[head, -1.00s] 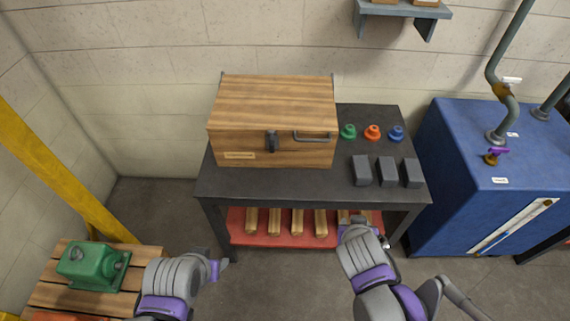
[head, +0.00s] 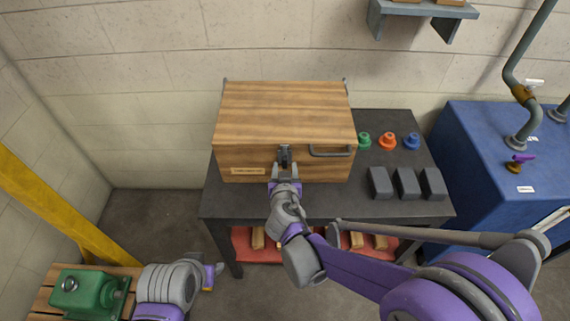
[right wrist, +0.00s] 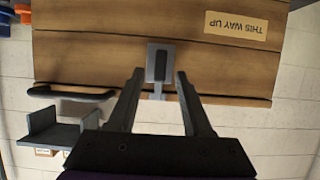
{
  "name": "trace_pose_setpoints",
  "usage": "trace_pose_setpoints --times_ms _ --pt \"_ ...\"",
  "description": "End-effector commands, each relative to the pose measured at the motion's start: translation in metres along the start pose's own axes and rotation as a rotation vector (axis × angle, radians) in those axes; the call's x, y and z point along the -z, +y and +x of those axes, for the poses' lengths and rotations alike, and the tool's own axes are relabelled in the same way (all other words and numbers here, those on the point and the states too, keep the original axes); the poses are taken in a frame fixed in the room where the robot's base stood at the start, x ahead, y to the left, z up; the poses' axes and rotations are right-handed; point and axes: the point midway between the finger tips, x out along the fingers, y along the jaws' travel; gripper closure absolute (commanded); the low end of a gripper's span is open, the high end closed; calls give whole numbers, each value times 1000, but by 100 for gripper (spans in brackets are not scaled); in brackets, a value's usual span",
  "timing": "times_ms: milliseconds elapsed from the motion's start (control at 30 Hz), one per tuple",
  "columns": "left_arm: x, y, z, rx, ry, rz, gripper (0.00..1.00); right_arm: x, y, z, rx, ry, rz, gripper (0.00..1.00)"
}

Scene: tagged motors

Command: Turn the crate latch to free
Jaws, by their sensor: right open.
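The wooden crate (head: 240,155) stands on the dark workbench, its lid down. Its latch (head: 285,153) is on the front face; in the right wrist view the latch (right wrist: 160,66) is a dark upright bar on a grey plate. My right gripper (head: 284,170) is in front of the latch. In the right wrist view its open fingers (right wrist: 159,82) lie on either side of the latch, with gaps showing; contact cannot be seen. My left gripper (head: 212,273) is low at the left, beside the pallet, away from the crate.
A dark crate handle (head: 330,152) is right of the latch. Green (head: 364,139), orange (head: 387,141) and blue (head: 412,141) knobs and grey blocks (head: 406,183) stand on the workbench (head: 225,205). A green motor (head: 88,292) is lower left; a blue cabinet (head: 470,160) is right.

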Motion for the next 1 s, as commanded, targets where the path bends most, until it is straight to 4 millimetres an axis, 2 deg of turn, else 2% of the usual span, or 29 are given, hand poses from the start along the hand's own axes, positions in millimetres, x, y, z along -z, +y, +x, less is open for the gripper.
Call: trace_pose_setpoints --times_ms 100,200,533,567,833,1000 --pt "0 0 1 0 0 0 50 0 0 17 -1 0 -1 50" --pt "0 0 1 0 0 0 50 0 0 25 -1 0 0 50" --pt "0 0 1 0 0 0 50 0 0 29 0 0 -1 50" --pt "0 0 1 0 0 0 50 0 0 29 0 0 -1 52" --pt "0 0 1 0 0 0 50 0 0 28 0 0 -1 100" --pt "0 0 1 0 0 0 50 0 0 28 0 0 -1 100"
